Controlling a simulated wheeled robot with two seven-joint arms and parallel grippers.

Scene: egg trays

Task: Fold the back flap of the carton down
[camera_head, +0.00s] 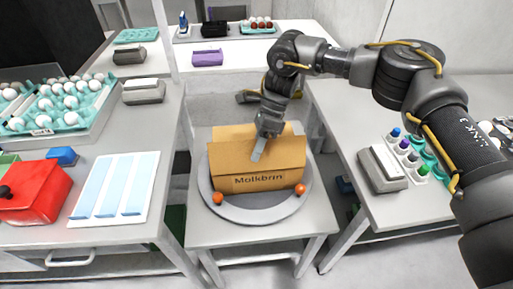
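The open cardboard carton (262,183), marked "Molkbrin", stands on a round grey turntable (229,209) on the middle table. A brown panel (233,132) stands up at its back and looks like the back flap. A broad panel slopes across the carton's near top. My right gripper (258,155) points down over the middle of the carton, in front of the back panel. A single pale finger strip shows, and I cannot tell whether it is open or shut or whether it touches cardboard. The carton's inside is mostly hidden. My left gripper is not in view.
Orange balls (218,198) sit on the turntable's near rim. Egg trays (62,105), a red box (34,193) and pale blue strips (122,185) are on the left table. A grey device (382,168) and coloured-capped bottles (412,158) stand on the right table.

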